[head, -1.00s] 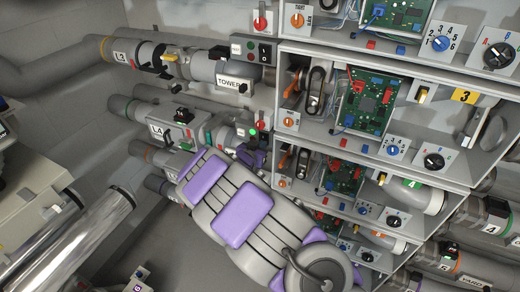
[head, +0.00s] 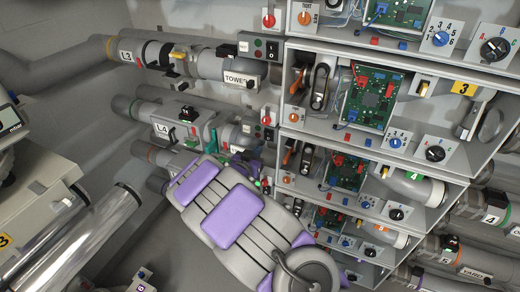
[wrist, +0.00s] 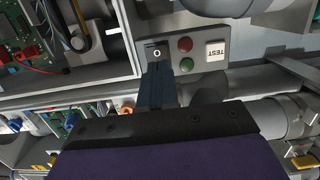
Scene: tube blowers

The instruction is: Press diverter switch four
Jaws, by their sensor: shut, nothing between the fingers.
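In the wrist view a grey control panel (wrist: 212,38) carries a dark rocker switch (wrist: 157,50) marked O, a red lamp, a green lamp and a white TEST button. My gripper's dark narrow fingers (wrist: 158,85) are shut and empty, directly below the switch. They hide its lower part, and I cannot tell whether they touch it. In the head view my purple and grey gripper (head: 258,182) reaches up toward the switch column right of the L4 pipe (head: 165,129). Its tip is small there, and I cannot tell which panel it faces. A dark switch (head: 268,133) sits in the L4 row.
The L3 row has its own panel (head: 258,48) with a TEST button and rocker. Stacked shelves with green circuit boards (head: 370,98) and knobs stand close on the right. Pipes run left. Wrist-view pipes (wrist: 255,80) lie right of the fingers.

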